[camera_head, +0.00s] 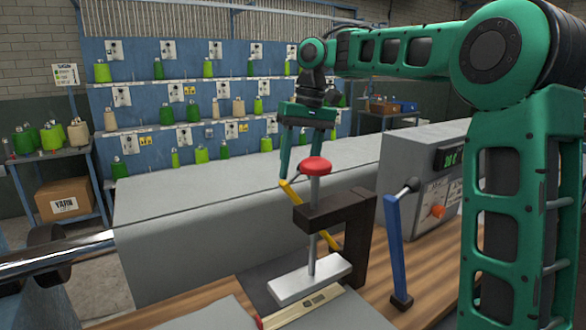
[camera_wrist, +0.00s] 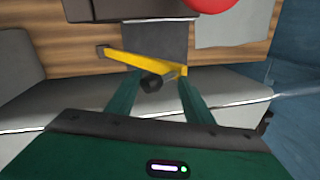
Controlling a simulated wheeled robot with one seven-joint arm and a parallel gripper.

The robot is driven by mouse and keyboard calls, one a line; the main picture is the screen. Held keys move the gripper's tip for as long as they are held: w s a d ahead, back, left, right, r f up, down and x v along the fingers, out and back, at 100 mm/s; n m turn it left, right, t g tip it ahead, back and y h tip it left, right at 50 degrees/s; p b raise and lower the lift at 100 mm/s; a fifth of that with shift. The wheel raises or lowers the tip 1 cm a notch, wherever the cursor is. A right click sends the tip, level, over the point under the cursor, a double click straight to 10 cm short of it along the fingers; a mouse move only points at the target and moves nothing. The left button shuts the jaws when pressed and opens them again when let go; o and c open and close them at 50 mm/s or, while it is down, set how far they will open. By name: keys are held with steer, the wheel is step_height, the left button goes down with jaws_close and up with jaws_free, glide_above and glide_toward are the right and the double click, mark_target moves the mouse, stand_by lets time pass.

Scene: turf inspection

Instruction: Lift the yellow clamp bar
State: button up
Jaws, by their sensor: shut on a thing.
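The yellow clamp bar (camera_head: 291,193) slants up toward the left beside a dark clamp frame (camera_head: 345,212); the frame and post hide its middle. My gripper (camera_head: 287,170) is at the bar's upper end, fingers pointing down. In the wrist view, the yellow bar (camera_wrist: 150,62) runs from a dark pivot at upper left to my gripper (camera_wrist: 157,84), which is shut on its end. A dark round knob (camera_wrist: 151,82) shows between the fingers. A red knob (camera_head: 315,165) tops the metal post, with a pale flat foot (camera_head: 310,280) at its bottom.
A blue lever (camera_head: 394,240) stands right of the frame, near a grey control box (camera_head: 410,155) with an orange knob (camera_head: 438,211). A long grey bench-like surface (camera_head: 220,200) lies behind. Yarn cones fill the back rack. A wooden ruler-like strip (camera_head: 300,306) lies in front of the foot.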

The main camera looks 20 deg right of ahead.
steer(key=shift+g+y, duration=0.3)
steer(key=shift+y, duration=0.2)
steer(key=shift+w+d+r, duration=0.1)
steer(key=shift+w+d, duration=0.05)
steer(key=shift+d, duration=1.05)
steer(key=shift+w+d, duration=0.1)
steer(key=shift+d, duration=1.1)
steer(key=shift+o, duration=0.3)
steer(key=shift+y, duration=0.8)
steer(key=shift+w+d+r, duration=0.15)
steer(key=shift+d+r, duration=0.05)
steer(key=shift+d, duration=0.5)
steer(key=shift+w+d+r, duration=0.15)
steer(key=shift+w+d, duration=0.05)
steer(key=shift+d, duration=0.45)
steer(key=shift+w+d+r, duration=0.15)
steer(key=shift+d+r, duration=0.05)
steer(key=shift+d, duration=0.5)
steer(key=shift+d+g, duration=0.1)
steer(key=shift+g, duration=0.2)
steer(key=o, duration=1.3)
steer(key=shift+w+d+f, duration=0.1)
steer(key=shift+w+d, duration=0.05)
steer(key=shift+w, duration=0.05)
steer(key=shift+c, duration=0.3)
steer(key=shift+a, duration=0.2)
steer(key=shift+c, duration=0.4)
